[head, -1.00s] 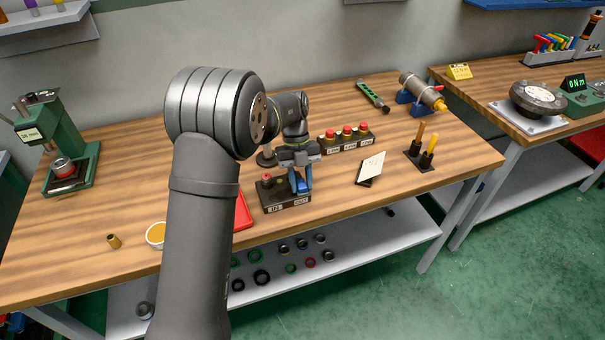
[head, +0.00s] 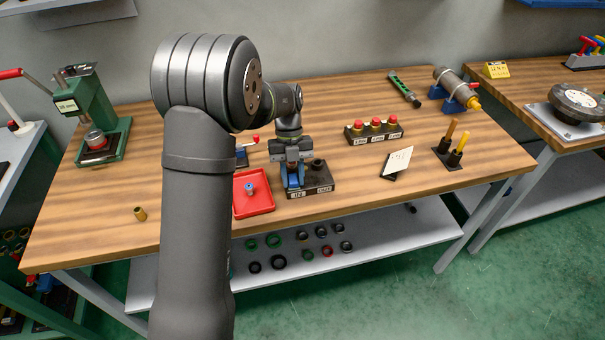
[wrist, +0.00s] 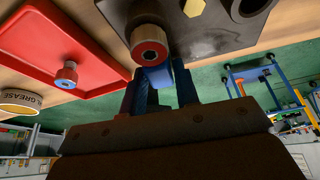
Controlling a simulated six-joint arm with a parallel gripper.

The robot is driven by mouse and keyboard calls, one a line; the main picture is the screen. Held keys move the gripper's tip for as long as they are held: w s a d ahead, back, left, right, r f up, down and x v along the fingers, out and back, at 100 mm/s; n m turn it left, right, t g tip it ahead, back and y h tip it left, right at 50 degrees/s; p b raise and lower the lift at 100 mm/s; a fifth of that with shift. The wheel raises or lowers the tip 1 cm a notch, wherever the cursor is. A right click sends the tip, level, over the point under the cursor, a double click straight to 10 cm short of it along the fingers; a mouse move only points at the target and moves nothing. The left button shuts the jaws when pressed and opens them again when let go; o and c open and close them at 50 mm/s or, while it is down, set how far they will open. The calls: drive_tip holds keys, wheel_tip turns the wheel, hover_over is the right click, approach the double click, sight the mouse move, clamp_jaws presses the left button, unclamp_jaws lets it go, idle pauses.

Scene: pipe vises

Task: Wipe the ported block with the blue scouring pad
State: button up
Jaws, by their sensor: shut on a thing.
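My gripper (head: 293,180) is over the left part of a dark labelled block (head: 322,188), with an open round port (head: 319,165) at its right. I take this to be the ported block. In the wrist view my gripper (wrist: 163,88) is shut on a small bright blue piece (wrist: 158,75), apparently the scouring pad, between dark blue fingers.
A three-button box (head: 352,132) stands behind, a white card (head: 397,162) at right.

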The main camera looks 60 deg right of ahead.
sight(328, 182)
drive_tip(key=shift+w+a, duration=0.35)
drive_tip(key=shift+s+d, duration=3.6)
drive_tip(key=shift+s+d+r, duration=0.1)
drive_tip(key=shift+s+d, duration=0.05)
drive_tip(key=shift+d, duration=0.05)
wheel_tip(328, 182, up, 8)
drive_tip(key=shift+a, duration=0.1)
